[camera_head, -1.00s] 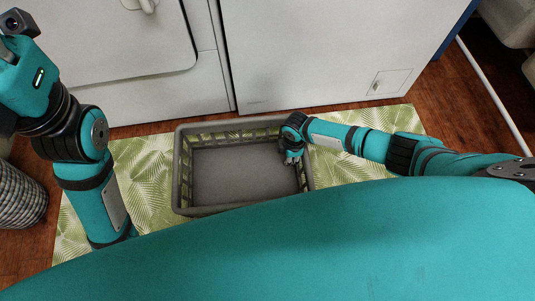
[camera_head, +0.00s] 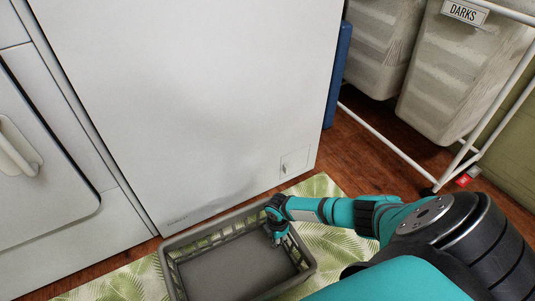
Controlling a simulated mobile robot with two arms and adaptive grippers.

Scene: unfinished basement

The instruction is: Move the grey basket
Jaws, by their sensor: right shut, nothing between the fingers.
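The grey basket (camera_head: 228,274) is an empty, slatted rectangular basket at the bottom of the view, resting upright on a leaf-patterned mat. My right gripper (camera_head: 277,238) is at the basket's right rear corner, with its fingers pointing down by the inside of the rim. Its fingers are shut with nothing between them; whether they touch the basket wall I cannot tell. The basket's near side is partly cut off by the lower picture edge. My left gripper is out of view.
White appliances (camera_head: 190,100) stand right behind the basket. The green leaf-patterned mat (camera_head: 318,188) lies on a brown wood floor (camera_head: 352,150). At the right, a white-framed rack holds pale laundry bags, one with a DARKS label (camera_head: 464,12). A blue panel (camera_head: 338,75) stands beside the appliance.

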